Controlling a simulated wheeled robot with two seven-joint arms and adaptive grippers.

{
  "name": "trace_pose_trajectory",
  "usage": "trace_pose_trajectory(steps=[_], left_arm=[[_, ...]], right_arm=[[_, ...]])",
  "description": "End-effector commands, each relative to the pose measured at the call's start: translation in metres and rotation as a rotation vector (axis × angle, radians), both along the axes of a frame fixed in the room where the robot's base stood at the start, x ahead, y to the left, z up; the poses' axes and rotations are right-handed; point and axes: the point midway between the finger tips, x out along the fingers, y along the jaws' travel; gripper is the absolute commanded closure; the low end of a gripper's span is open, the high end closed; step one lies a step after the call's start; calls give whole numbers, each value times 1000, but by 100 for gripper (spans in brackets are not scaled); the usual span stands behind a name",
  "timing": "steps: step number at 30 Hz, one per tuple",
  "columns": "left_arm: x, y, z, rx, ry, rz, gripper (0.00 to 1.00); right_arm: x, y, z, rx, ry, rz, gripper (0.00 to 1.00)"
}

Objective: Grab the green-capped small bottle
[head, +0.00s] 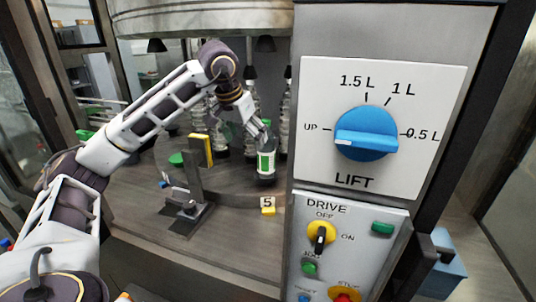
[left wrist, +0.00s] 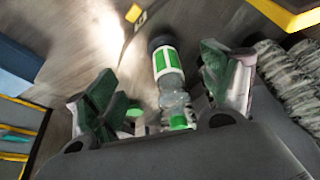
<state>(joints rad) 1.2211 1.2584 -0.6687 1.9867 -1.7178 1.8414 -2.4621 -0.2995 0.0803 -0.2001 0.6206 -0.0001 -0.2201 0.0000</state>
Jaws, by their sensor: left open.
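A small bottle with a green and white label (head: 266,163) stands upright on the grey round table in the head view, just left of the control panel. My left gripper (head: 257,139) reaches down over its upper part, hiding the cap there. In the left wrist view the bottle (left wrist: 168,72) lies between the two spread fingers of my left gripper (left wrist: 168,88). Its green cap (left wrist: 179,123) is close to the palm. The fingers are open, with gaps visible on both sides of the bottle. My right gripper is not in view.
The control panel (head: 325,235) with a blue lift dial (head: 366,134) stands right beside the bottle. A yellow tag marked 5 (head: 268,206) is in front of it. A metal bracket (head: 189,205) and a yellow block (head: 201,150) stand to the left. Clear ribbed bottles stand behind.

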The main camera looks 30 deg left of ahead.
Motion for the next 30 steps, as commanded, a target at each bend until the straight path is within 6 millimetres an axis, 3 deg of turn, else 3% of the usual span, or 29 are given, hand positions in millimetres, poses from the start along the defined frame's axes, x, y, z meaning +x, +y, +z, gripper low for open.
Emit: trace_pose_trajectory(steps=[11,30], left_arm=[[12,0,1,-4,0,0,18],[77,5,2,-4,-1,0,18]], right_arm=[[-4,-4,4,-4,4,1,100],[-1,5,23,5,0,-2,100]])
